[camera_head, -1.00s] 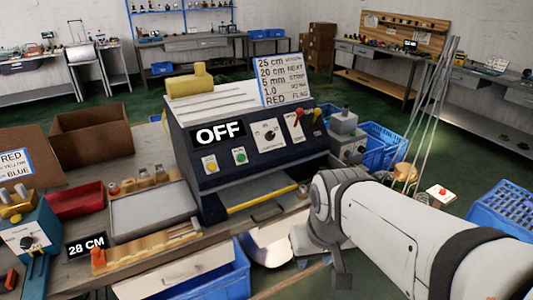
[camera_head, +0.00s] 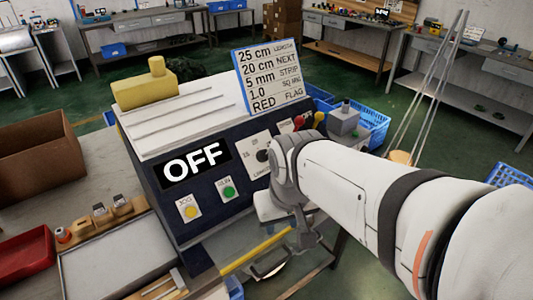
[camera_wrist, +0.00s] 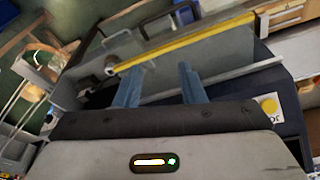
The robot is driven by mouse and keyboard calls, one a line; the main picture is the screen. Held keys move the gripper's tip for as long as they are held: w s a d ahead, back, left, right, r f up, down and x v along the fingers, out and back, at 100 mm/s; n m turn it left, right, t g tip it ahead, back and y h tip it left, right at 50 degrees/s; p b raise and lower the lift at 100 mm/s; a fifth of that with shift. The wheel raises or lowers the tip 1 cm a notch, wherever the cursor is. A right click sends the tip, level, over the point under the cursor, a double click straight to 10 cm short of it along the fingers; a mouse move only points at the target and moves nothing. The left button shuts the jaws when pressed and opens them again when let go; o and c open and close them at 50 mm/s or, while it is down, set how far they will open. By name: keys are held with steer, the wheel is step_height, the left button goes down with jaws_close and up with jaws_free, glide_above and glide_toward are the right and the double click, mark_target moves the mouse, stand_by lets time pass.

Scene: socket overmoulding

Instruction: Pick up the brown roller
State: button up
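I cannot make out a clear brown roller in either current view. Several small tan and brown pieces sit in a wooden rack (camera_head: 103,217) at the left in the head view; they are too small to tell apart. My gripper (camera_wrist: 160,82) shows two blue-grey fingers, spread apart with nothing between them. They are in front of the lower front of the dark machine, near its yellow bar (camera_wrist: 185,43). In the head view my arm reaches over the machine's right front and hides part of its panel.
The machine (camera_head: 215,160) shows an OFF display and a sign board (camera_head: 270,75). At the left are a grey tray (camera_head: 115,262), a red bin (camera_head: 25,258) and a brown box (camera_head: 35,150). Thin metal rods (camera_head: 430,85) and a blue crate (camera_head: 372,125) stand at the right.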

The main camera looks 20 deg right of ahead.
steer(key=shift+s, duration=0.15)
steer(key=shift+o, duration=0.3)
steer(key=shift+o, duration=0.7)
steer(key=shift+d, duration=0.1)
steer(key=w+d+f+m, duration=0.1)
steer(key=w+m, duration=0.1)
steer(key=w+d+f+m+g+b, duration=0.1)
steer(key=w+d+m, duration=0.1)
steer(key=m, duration=0.1)
steer(key=w+d+f+m, duration=0.1)
steer(key=w+d+m, duration=0.1)
steer(key=shift+w+d+f+m, duration=0.1)
steer(key=shift+w+d+m, duration=0.15)
steer(key=shift+w+m, duration=0.1)
steer(key=w+d+f+m, duration=0.1)
steer(key=d+f+m, duration=0.1)
steer(key=w+d+f+m+g, duration=0.1)
steer(key=w+d+f+m, duration=0.1)
steer(key=m, duration=0.1)
steer(key=w+d+f+m+b, duration=0.1)
steer(key=w+d+f+m, duration=0.1)
steer(key=d+m, duration=0.1)
steer(key=shift+w+d+g, duration=0.1)
steer(key=shift+w+g, duration=0.15)
steer(key=shift+g, duration=0.05)
steer(key=shift+d+f+m, duration=0.1)
steer(key=shift+f+m, duration=0.15)
steer(key=shift+f, duration=0.1)
steer(key=f, duration=0.7)
steer(key=shift+a, duration=0.2)
